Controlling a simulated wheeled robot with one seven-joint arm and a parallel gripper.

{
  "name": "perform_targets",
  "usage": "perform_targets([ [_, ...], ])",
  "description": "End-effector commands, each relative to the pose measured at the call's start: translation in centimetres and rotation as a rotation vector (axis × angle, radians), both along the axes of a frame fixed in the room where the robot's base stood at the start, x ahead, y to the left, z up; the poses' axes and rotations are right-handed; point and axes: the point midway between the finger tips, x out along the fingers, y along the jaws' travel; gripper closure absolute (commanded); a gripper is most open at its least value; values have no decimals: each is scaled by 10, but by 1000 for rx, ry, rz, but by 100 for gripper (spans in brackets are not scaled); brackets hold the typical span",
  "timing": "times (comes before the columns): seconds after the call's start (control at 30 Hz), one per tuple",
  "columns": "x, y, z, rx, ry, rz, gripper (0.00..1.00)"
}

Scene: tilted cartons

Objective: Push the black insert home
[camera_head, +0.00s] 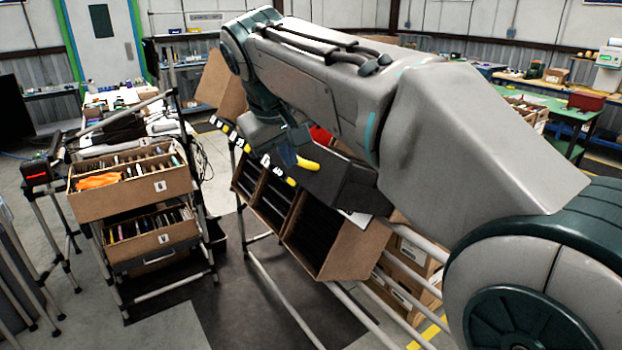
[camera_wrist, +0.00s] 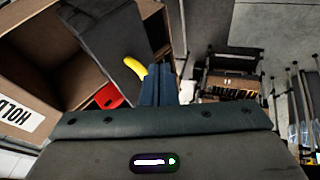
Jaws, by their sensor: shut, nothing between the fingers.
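The black insert (camera_head: 340,183) is a dark box-like piece that sticks out at the upper part of the tilted rack, below my arm. In the wrist view a dark grey panel (camera_wrist: 108,38), which looks like the insert, stands out from a brown carton (camera_wrist: 40,72). A yellow piece (camera_head: 308,163) shows at the insert's left end, and a yellow curved piece (camera_wrist: 135,67) shows beside my fingers. My gripper (camera_head: 287,156) is shut and empty, next to the insert's left end. In the wrist view its fingers (camera_wrist: 157,82) are together; contact with the panel is unclear.
Open tilted cartons (camera_head: 330,240) with dark insides sit on the rack below the insert. A cart with filled cartons (camera_head: 130,188) stands at the left. Floor between cart and rack is clear.

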Motion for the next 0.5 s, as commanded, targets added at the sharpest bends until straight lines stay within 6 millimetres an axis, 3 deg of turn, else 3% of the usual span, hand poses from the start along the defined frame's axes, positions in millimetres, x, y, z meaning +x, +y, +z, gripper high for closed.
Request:
perform_targets([
  [0.3,32,-9,-61,-1,4,-1,100],
  [0.5,46,-29,-73,1,2,-3,100],
])
